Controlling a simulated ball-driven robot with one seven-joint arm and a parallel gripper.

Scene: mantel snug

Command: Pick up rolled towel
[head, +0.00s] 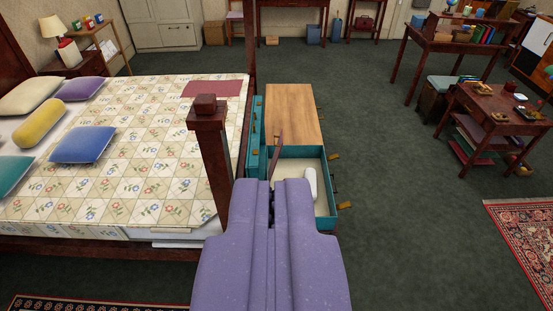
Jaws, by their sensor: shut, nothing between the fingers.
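A white roll, which looks like the rolled towel (311,184), lies in an open teal compartment (331,200) at the foot of the bed. It rests near the compartment's right side, on a pale bottom. My purple gripper (272,188) reaches in from the bottom of the picture. Its tip is shut and empty, to the left of the roll. My gripper and arm hide the near part of the compartment, and possibly the roll's lower end. I cannot tell the gripper's height above the compartment.
A wooden top (293,115) adjoins the compartment behind. A dark bedpost (212,155) stands close to the left, beside the quilted bed (150,130). A small table (500,110) stands at the right. Open green carpet (400,220) lies right of the compartment.

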